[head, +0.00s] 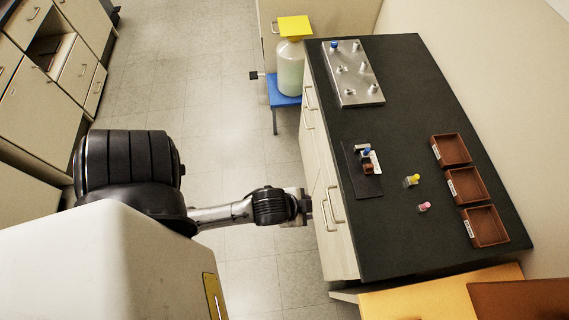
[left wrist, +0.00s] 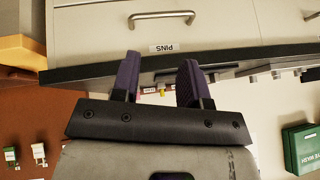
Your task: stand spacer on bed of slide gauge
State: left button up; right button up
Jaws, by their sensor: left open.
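A small device with blue, white and brown parts, apparently the slide gauge (head: 369,160), sits on a dark mat (head: 353,179) on the black bench. A small yellow-topped piece (head: 412,180) and a small pink piece (head: 425,206) stand to its right; I cannot tell which piece is the spacer. My left gripper (head: 305,206) is beside the bench's left side, by the drawers, apart from these pieces. In the left wrist view its two dark fingers (left wrist: 159,82) are spread with nothing held between them. My right gripper is not in view.
Three brown trays (head: 486,226) line the bench's right side. A metal plate with several pegs (head: 353,73) lies at the far end. The bench edge and a drawer labelled PINS (left wrist: 164,30) are close to the left gripper. A jug (head: 290,68) stands on a blue stool.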

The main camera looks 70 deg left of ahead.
pick_arm(q)
jog(key=s+f+n+g+h, duration=0.1)
jog(key=s+g, duration=0.2)
jog(key=s, duration=0.3)
jog(key=shift+s+d+f+n, duration=0.25)
jog(key=shift+d+f+n, duration=0.1)
jog(key=shift+d+n, duration=0.1)
